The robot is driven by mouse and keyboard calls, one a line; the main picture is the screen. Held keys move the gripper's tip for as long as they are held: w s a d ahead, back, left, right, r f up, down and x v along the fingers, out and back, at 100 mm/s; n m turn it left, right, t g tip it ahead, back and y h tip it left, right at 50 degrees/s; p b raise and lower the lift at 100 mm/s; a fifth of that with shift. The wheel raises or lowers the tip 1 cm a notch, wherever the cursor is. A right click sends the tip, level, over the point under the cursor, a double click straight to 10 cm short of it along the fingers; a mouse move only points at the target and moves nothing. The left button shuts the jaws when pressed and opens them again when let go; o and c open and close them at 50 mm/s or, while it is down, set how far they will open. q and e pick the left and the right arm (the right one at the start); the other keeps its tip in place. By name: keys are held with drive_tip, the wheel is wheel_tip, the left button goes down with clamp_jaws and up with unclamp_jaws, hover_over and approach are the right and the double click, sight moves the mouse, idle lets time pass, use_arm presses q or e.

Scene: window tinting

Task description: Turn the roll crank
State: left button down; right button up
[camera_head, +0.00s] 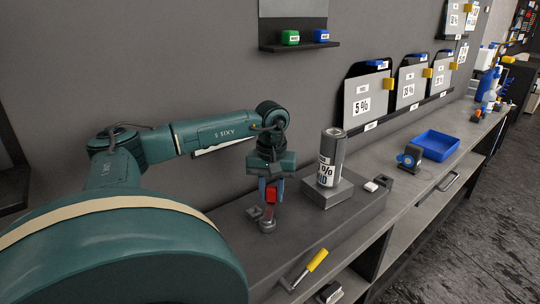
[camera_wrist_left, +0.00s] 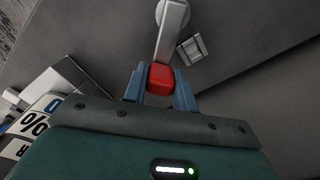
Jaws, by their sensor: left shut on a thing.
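My left gripper (camera_head: 270,192) points down over the bench. Its blue fingers are shut on a red grip (camera_head: 271,194). In the left wrist view the red grip (camera_wrist_left: 160,77) sits between the fingertips (camera_wrist_left: 160,90). A grey metal arm (camera_wrist_left: 172,32) runs from the grip to a round end. In the head view a small round grey base (camera_head: 267,225) is just below the grip. A second crank-like part with a yellow handle (camera_head: 316,260) and bent metal arm stands at the bench front, apart from the gripper. I cannot tell which one is the roll crank. My right gripper is not in view.
A grey film roll (camera_head: 331,160) stands upright on a grey block (camera_head: 328,190), right of the gripper. A blue tray (camera_head: 436,146) and a blue tape dispenser (camera_head: 409,157) are farther right. Labelled panels (camera_head: 367,100) lean along the wall. A shelf (camera_head: 300,46) holds green and blue blocks.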

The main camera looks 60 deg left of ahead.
use_arm(q)
drive_tip(key=shift+w+d+m, duration=0.15)
drive_tip(key=shift+m, duration=0.25)
drive_tip(key=c, duration=1.1)
unclamp_jaws()
drive_tip(key=shift+r, duration=0.1)
wheel_tip(320, 180, up, 13)
drive_tip(key=shift+p, duration=0.8)
